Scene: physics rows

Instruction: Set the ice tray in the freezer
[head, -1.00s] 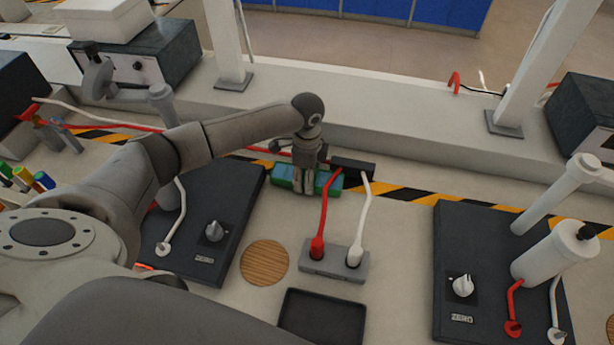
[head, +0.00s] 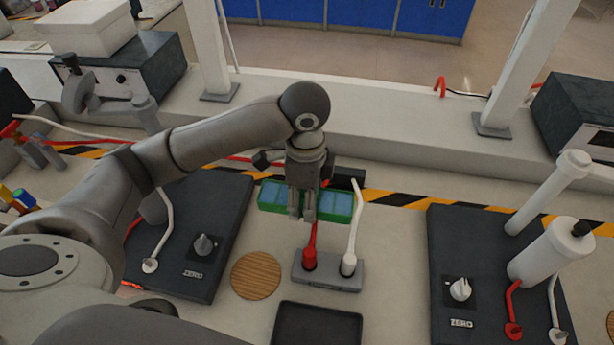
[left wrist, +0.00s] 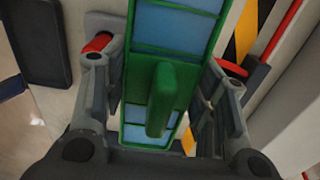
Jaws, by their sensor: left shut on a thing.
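The ice tray (head: 341,207) is green with pale blue cells. My left gripper (head: 302,212) points down at the middle of the tray, shut on it, and covers that part in the head view. The tray looks raised above the bench, behind a grey socket block. In the left wrist view the tray (left wrist: 176,25) runs between the two fingers, with its upright green handle (left wrist: 161,98) between them. My right gripper is not in view. I see no freezer in either view.
The socket block (head: 328,271) with red and white plugs stands just in front. A wooden disc (head: 256,275) and black tray (head: 318,325) lie nearer. Dark ZERO-marked units (head: 205,270) (head: 445,225) stand at both sides. White posts (head: 208,45) rise from the back ledge.

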